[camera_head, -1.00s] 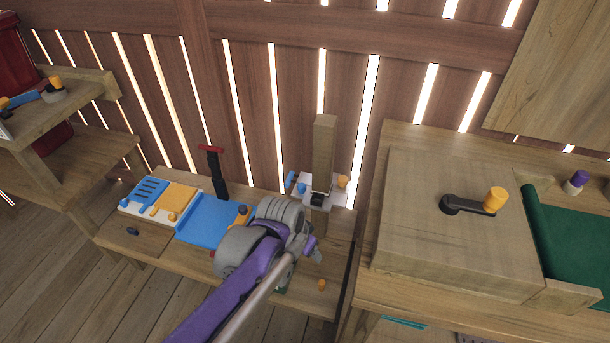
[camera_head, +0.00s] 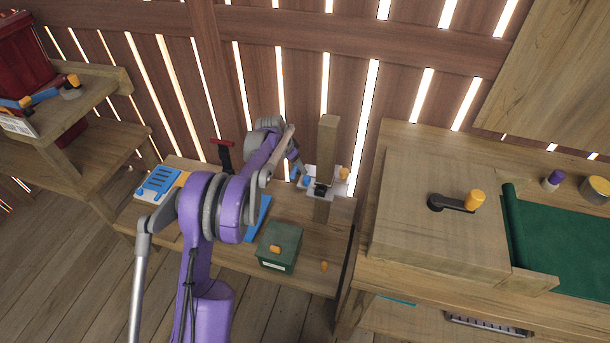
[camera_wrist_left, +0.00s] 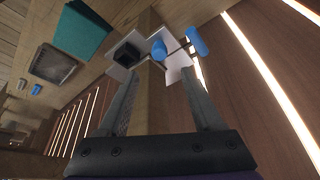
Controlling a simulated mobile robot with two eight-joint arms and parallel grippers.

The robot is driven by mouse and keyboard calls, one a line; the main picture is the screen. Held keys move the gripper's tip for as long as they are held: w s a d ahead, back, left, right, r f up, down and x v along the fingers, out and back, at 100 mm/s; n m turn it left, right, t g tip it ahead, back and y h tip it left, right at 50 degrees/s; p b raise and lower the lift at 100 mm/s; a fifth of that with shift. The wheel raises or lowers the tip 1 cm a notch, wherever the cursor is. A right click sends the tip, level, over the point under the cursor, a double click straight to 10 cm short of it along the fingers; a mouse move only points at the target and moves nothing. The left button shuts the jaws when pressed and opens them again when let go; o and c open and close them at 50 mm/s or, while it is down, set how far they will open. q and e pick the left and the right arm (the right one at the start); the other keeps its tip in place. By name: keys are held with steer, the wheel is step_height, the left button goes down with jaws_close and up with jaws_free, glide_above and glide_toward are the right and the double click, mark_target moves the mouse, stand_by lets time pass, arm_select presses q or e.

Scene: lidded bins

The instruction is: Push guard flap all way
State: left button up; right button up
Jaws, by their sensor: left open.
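A small white fixture (camera_head: 318,193) sits at the foot of an upright wooden post (camera_head: 327,150) on the low bench. It carries a black block, blue parts and an orange knob (camera_head: 344,174). I cannot tell for sure which part is the guard flap. In the left wrist view, the white plate (camera_wrist_left: 178,62), black block (camera_wrist_left: 127,52), blue knob (camera_wrist_left: 158,48) and blue handle (camera_wrist_left: 196,40) lie just beyond the fingertips. My left gripper (camera_head: 297,170) is open and empty just left of the fixture; its spread fingers (camera_wrist_left: 160,72) show in the wrist view. My right gripper is not in view.
A green box (camera_head: 280,245) with an orange knob stands on the bench front. A higher wooden counter with a crank (camera_head: 455,203) is close at right. The slatted wall stands behind.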

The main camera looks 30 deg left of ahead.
mark_target(306, 177)
arm_select(q)
steer(key=b+x, duration=0.1)
steer(key=x, duration=0.9)
steer(key=shift+s, duration=0.1)
steer(key=shift+r, duration=0.1)
jaws_close()
